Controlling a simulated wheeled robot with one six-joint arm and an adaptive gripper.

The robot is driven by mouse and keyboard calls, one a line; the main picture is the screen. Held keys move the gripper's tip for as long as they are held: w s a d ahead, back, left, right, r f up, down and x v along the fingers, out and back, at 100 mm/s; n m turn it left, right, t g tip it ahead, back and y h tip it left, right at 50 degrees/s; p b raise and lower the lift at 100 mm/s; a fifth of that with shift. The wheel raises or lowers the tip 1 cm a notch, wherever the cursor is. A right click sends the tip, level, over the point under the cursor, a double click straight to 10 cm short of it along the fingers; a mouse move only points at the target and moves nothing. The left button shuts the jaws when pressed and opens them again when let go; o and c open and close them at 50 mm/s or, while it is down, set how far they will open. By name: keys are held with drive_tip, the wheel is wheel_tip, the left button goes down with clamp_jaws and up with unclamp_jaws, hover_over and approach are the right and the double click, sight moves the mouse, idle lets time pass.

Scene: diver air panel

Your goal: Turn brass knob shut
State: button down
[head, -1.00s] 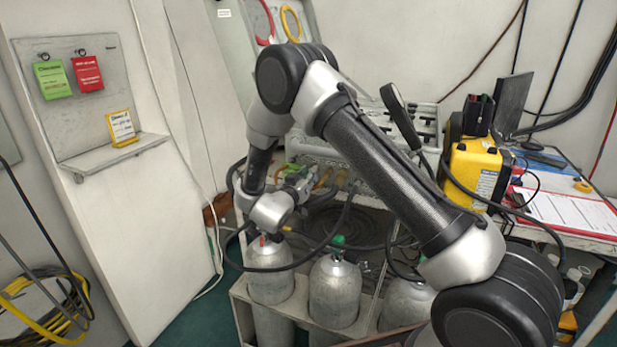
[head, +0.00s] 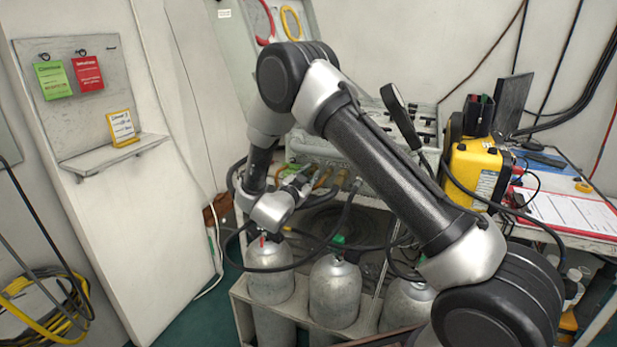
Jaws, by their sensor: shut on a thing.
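The grey air panel (head: 330,153) stands behind the cylinders, with several brass-coloured fittings (head: 340,178) and hoses along its front edge.
Grey cylinders (head: 335,292) stand in a rack just below my wrist, one with a green top. Black hoses loop around my wrist and over the cylinders. A yellow case (head: 473,172) and a clipboard (head: 572,210) are on the bench at right.

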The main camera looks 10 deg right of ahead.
idle(0.4)
drive_tip(key=c, duration=1.5)
unclamp_jaws()
drive_tip(key=shift+c, duration=0.2)
drive_tip(key=v, duration=1.2)
drive_tip(key=shift+a, duration=0.1)
